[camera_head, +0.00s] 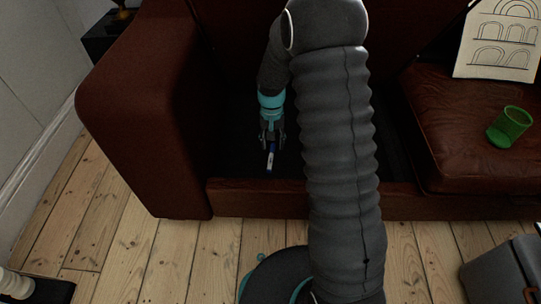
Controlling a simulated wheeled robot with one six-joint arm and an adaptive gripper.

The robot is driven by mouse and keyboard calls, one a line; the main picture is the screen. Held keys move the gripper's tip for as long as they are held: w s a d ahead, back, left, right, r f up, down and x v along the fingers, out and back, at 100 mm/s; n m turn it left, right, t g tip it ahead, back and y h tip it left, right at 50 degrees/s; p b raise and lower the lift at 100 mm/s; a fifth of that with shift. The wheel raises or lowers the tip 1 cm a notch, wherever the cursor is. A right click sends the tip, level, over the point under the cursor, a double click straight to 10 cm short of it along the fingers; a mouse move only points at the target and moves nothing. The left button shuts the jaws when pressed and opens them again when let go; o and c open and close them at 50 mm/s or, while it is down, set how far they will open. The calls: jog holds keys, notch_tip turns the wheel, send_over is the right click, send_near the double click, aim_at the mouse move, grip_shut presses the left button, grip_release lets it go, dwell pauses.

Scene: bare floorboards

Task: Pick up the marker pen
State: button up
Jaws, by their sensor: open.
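The marker pen (270,161) is a small white and blue stick lying on the dark seat base of a brown leather sofa, where no cushion lies. It is left of centre in the head view. My gripper (270,142) reaches down from above, open, with its fingertips at the far end of the pen. The fingers hide part of the pen. I cannot tell whether they touch it.
The sofa's armrest (145,100) stands to the left and its front rail (255,198) lies nearer. A seat cushion (455,130) at right bears a green cup (509,126) and a paper with arch drawings (500,40). A grey box-like thing (500,275) stands at lower right.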

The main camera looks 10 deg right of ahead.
aim_at(270, 159)
jog(key=w+r+m+t, duration=0.1)
jog(key=w, duration=0.3)
notch_tip(270, 159, down, 14)
jog(key=shift+s+r+b, duration=0.15)
jog(key=shift+b, duration=0.9)
grip_shut()
